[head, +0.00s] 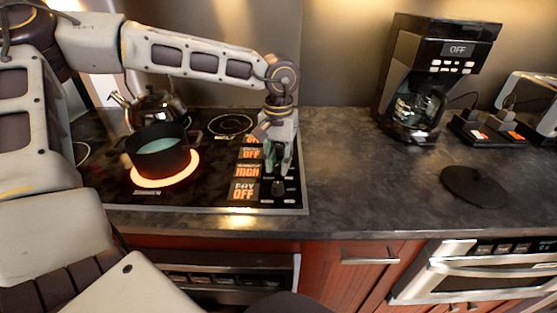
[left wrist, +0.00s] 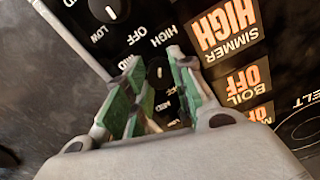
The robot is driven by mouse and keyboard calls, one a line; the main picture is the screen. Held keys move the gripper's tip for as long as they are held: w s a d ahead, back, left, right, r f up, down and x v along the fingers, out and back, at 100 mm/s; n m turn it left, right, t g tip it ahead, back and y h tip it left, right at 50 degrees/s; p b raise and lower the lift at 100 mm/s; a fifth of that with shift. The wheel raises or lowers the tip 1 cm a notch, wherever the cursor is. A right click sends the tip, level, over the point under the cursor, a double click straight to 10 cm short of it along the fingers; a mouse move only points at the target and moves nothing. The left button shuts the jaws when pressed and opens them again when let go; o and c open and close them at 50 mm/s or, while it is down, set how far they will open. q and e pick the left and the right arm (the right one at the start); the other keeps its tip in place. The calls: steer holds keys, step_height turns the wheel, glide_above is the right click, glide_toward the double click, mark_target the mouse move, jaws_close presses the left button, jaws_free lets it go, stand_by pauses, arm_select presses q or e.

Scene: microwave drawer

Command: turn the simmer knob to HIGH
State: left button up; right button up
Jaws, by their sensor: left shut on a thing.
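The simmer knob (left wrist: 157,72) is a small dark knob on the black cooktop, partly hidden between my fingers in the left wrist view. LOW, MID and HIGH markings surround it. The orange simmer display (head: 247,171) reads HIGH; it also shows in the left wrist view (left wrist: 228,30). My left gripper (head: 278,172) reaches down from above with its green-padded fingers shut around the knob; the fingers also show in the left wrist view (left wrist: 160,85). The knob's exact pointer direction is hard to tell. My right gripper is not in view.
A dark pot (head: 160,160) stands on a glowing orange burner (head: 185,172), with a kettle (head: 155,106) behind it. The fry knob (head: 278,188) is close in front of my fingers. A coffee maker (head: 425,75) stands back right. The counter between is clear.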

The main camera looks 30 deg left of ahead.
mark_target(279, 164)
arm_select(q)
steer(key=o, duration=1)
steer(key=shift+o, duration=0.2)
steer(key=shift+r, duration=0.15)
step_height(279, 164, up, 12)
stand_by(0.9)
